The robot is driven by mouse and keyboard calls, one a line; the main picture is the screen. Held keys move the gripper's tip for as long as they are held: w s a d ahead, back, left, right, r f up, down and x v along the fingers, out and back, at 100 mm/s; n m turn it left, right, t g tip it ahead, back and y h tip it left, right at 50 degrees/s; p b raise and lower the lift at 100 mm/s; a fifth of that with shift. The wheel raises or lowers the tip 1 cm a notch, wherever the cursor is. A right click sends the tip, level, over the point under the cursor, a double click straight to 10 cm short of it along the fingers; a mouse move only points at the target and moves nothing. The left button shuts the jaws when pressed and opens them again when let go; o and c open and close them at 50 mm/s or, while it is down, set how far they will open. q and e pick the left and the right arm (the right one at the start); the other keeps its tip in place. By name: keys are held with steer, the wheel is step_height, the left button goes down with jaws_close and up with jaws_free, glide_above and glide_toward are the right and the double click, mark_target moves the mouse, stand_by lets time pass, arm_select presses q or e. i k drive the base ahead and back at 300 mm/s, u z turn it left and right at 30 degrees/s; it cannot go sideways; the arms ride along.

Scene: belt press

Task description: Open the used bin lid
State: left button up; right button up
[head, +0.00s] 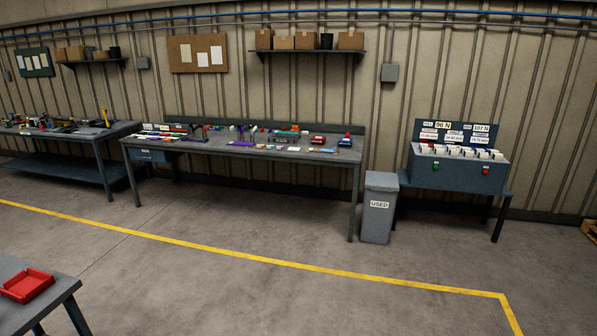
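The used bin (376,221) is a tall grey box with a white label reading USED. It stands on the floor between the long workbench and the press table. Its lid (382,181) is on top and looks closed. Neither of my grippers shows in the head view, so their state cannot be seen.
The long workbench (240,149) with many small tools stands left of the bin. The belt press (457,172) sits on a table to the right. A red tray (27,285) lies on a table at front left. The floor before the bin is clear, crossed by a yellow line (270,260).

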mark_target(383, 181)
steer(key=z, duration=0.2)
steer(key=i, duration=3.85)
steer(key=u, duration=0.5)
steer(key=i, duration=0.95)
steer(key=u, duration=0.2)
